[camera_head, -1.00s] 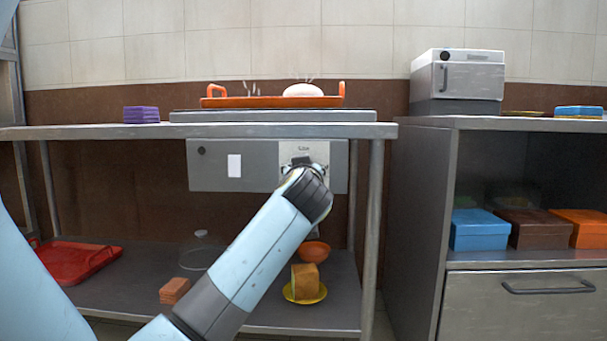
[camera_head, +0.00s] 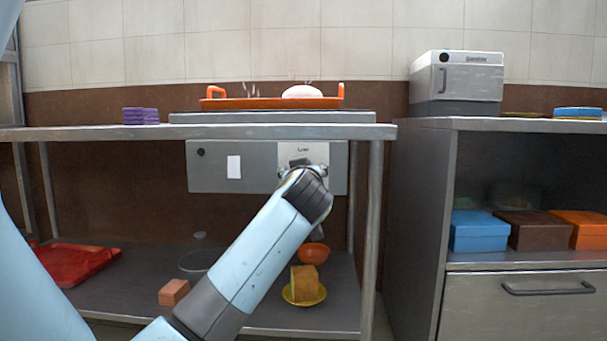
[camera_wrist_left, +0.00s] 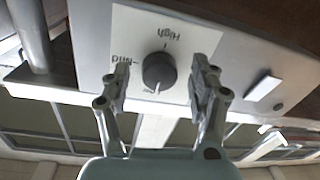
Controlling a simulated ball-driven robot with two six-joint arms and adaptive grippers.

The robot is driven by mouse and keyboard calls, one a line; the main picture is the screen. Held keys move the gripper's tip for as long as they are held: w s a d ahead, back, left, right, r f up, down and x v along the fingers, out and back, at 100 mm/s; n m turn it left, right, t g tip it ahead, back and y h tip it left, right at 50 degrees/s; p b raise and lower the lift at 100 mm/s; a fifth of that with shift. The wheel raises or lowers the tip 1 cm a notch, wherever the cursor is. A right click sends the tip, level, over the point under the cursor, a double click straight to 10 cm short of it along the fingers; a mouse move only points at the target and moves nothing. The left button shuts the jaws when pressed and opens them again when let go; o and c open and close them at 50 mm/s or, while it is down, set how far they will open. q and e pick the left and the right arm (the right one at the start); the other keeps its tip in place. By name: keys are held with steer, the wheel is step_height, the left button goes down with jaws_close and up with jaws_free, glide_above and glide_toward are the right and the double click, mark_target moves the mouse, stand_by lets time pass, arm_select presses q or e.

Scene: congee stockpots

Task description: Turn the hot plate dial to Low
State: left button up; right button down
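The hot plate's dial is a dark round knob (camera_wrist_left: 159,71) on a pale label plate (camera_wrist_left: 135,30) in the left wrist view. There the plate shows upside down, with "High" at the top and "Mid" at the left. A white mark on the knob points toward the bottom of that view, slightly left. In the head view, "Low" is printed above the knob (camera_head: 299,162). My left gripper (camera_wrist_left: 160,84) is open, with one finger on each side of the knob and a visible gap at both sides. It also shows in the head view (camera_head: 303,171), partly covering the plate. My right gripper is out of view.
The grey control panel (camera_head: 215,178) sits under the steel counter (camera_head: 80,132). The hot plate (camera_head: 270,117) above bears an orange tray (camera_head: 250,103). A table leg (camera_head: 372,220) stands right of the panel. A lower shelf (camera_head: 130,290) holds dishes and food.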

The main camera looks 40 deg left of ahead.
arm_select(q)
steer(key=shift+r, duration=0.1)
steer(key=v, duration=1.2)
